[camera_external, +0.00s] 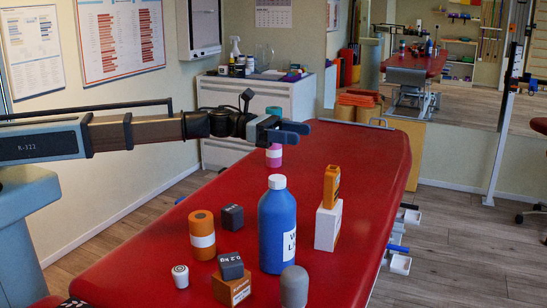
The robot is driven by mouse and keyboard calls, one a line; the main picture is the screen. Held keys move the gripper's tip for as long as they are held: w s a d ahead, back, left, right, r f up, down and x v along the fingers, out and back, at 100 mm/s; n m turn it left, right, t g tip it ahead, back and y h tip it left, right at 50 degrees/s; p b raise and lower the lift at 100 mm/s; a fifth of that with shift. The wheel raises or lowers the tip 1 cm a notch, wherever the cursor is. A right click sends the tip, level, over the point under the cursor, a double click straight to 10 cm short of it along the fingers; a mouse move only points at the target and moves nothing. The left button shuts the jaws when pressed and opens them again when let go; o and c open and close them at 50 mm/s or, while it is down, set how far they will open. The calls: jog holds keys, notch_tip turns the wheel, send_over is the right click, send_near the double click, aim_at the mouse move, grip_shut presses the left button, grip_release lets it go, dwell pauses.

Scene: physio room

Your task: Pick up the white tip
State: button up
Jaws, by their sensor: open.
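A small white cylinder (180,277) with a dark ring mark on its top stands at the left front of the red table (340,262); it may be the white tip, but I cannot be sure. The blue bottle (277,235) also has a white cap (277,182) and stands upright in the middle. My gripper (296,131) has blue fingers and is open and empty. It is high above the far part of the table, up and to the right of the small white cylinder and well apart from it.
Near the small cylinder are an orange roll (202,241), a dark cube (231,218), and a dark block (230,266) on an orange box (231,291). A grey rounded piece (294,289) stands in front. An orange item (331,187) tops a white box (328,227). A pink cylinder (273,159) stands farther back.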

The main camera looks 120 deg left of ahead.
jog(key=w+d+r+m+g+h, duration=0.2)
jog(key=d+m+g+h, duration=0.15)
jog(key=d+m, duration=0.6)
jog(key=m+g+y, duration=0.4)
jog(key=m+g, duration=1.1)
jog(key=m, duration=0.3)
send_over(182, 268)
jog(key=shift+t+h, duration=0.25)
jog(key=shift+s+a+f, duration=0.1)
jog(key=shift+a+f, duration=0.05)
jog(key=shift+f, duration=5.25)
jog(key=shift+s+a+f, duration=0.1)
jog(key=shift+f, duration=5.3)
jog(key=shift+w+d+f, duration=0.1)
jog(key=shift+f, duration=1.2)
jog(key=shift+w+d+f, duration=0.1)
jog(key=shift+f, duration=1.2)
